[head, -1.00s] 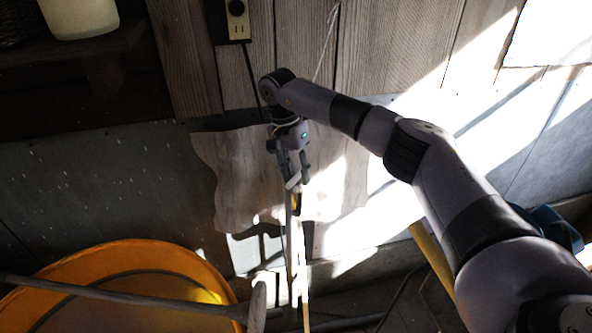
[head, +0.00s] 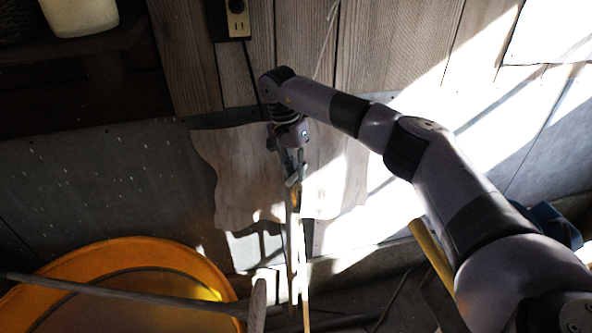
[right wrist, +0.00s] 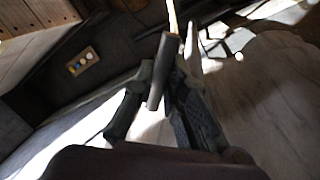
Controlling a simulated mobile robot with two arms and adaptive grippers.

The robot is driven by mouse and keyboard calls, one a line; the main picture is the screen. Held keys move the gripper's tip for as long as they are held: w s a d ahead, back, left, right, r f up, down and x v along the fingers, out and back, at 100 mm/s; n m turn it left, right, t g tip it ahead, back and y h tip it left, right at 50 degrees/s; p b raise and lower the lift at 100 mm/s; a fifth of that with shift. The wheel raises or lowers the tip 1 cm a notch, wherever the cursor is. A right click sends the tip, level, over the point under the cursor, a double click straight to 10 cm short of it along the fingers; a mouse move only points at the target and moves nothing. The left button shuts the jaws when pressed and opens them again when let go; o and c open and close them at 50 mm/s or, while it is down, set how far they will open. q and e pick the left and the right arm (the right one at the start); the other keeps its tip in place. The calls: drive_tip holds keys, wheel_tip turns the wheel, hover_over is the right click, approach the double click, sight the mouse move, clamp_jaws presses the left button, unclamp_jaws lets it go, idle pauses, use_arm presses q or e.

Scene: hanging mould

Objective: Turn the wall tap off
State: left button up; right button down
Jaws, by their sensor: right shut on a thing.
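My right gripper (head: 294,172) points down in front of a pale wavy-edged board (head: 236,175) on the wall. In the right wrist view its two fingers (right wrist: 163,85) are shut on a short grey bar (right wrist: 161,72), which looks like the tap's handle. In the head view a small pale piece shows at the fingertips, above a thin upright length (head: 294,245). The gripper hides most of the tap body, so its exact shape and the handle's setting cannot be told. My left gripper is not in view.
An orange round tub (head: 150,252) stands at lower left, with a grey long-handled tool (head: 120,297) across it. A yellow bar (head: 430,250) leans near my right arm. A power outlet (head: 237,22) is on the plank wall above. A shelf with a pale pot (head: 80,18) is at upper left.

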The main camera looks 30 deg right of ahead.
drive_tip(key=shift+m, duration=0.4)
drive_tip(key=m+b, duration=0.1)
drive_tip(key=m, duration=0.2)
drive_tip(key=shift+r+m+y, duration=0.1)
drive_tip(key=shift+m+y, duration=0.2)
drive_tip(key=shift+y, duration=0.1)
drive_tip(key=shift+d+m+y, duration=0.1)
drive_tip(key=shift+m+y, duration=0.4)
drive_tip(key=shift+m, duration=1.8)
drive_tip(key=shift+w+r, duration=0.1)
drive_tip(key=c, duration=1.6)
unclamp_jaws()
drive_tip(key=r, duration=0.3)
drive_tip(key=w+r, duration=0.1)
drive_tip(key=r, duration=0.3)
drive_tip(key=w+r, duration=0.1)
drive_tip(key=r, duration=0.3)
drive_tip(key=shift+d+r, duration=0.25)
drive_tip(key=shift+d, duration=0.05)
